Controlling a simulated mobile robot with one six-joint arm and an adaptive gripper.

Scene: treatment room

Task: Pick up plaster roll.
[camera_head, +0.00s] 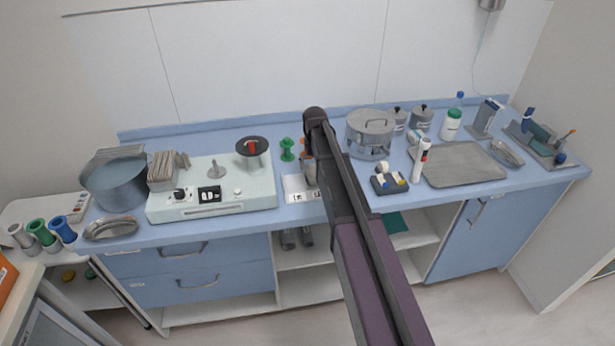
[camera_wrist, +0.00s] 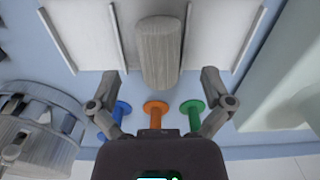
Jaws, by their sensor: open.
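The plaster roll (camera_wrist: 159,55) shows in the wrist view as a pale grey, ribbed cylinder, at the top centre over a white divided tray (camera_wrist: 97,30). My gripper (camera_wrist: 160,84) is open, with one finger on each side of the roll's near end and a clear gap to both. I cannot tell the height left between the fingers and the roll. In the head view the white tray (camera_head: 296,186) shows at the counter's front, and my arm hides most of the roll and the gripper.
Blue (camera_wrist: 116,112), orange (camera_wrist: 156,112) and green (camera_wrist: 192,112) spools stand close by the fingers. A pot (camera_wrist: 38,125) is at the left. In the head view a white device (camera_head: 240,190) stands left of the tray, and a black block (camera_head: 389,185) right of it.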

